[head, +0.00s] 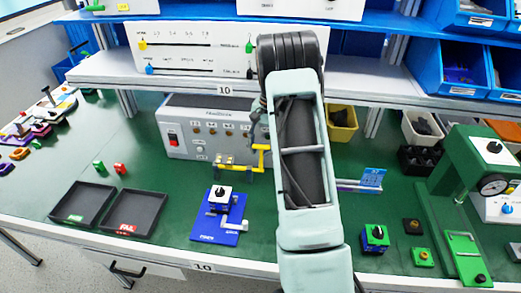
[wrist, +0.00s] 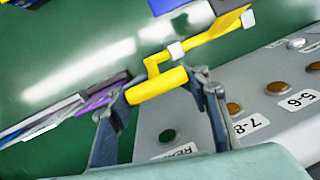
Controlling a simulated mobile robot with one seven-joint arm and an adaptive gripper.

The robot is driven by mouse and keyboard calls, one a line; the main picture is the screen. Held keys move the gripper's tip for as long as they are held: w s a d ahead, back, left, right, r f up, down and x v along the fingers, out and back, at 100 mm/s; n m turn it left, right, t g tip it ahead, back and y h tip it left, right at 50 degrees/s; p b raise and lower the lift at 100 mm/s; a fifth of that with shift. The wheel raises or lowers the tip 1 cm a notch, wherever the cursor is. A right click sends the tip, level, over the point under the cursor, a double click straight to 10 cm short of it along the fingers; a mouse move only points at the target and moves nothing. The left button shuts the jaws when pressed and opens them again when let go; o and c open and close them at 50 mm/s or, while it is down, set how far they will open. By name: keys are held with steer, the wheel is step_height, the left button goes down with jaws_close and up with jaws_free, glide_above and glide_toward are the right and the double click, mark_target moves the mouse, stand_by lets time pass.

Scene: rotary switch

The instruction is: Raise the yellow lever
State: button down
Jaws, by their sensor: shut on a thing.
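The yellow lever (head: 240,168) is a cranked bar in front of the grey instrument box, in the middle of the bench. In the wrist view its arm (wrist: 215,33) runs to the upper right through pale mounts, and its handle lies across my jaws. My gripper (wrist: 158,86) is shut on the yellow handle, with one finger at each end of it.
The grey instrument box (head: 205,122) with a red switch and buttons stands right behind the lever. A blue fixture (head: 214,228) with a black knob stands in front. Two dark trays (head: 135,212) lie at left. A shelf edge (head: 190,85) overhangs behind.

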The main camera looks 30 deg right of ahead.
steer(key=shift+w+d+r, duration=0.15)
steer(key=shift+d+r, duration=0.2)
steer(key=shift+d, duration=0.2)
steer(key=c, duration=1.3)
jaws_free()
steer(key=shift+o, duration=1.3)
steer(key=shift+a+f, duration=0.15)
steer(key=shift+a, duration=0.05)
step_height(320, 180, up, 12)
steer(key=d, duration=0.2)
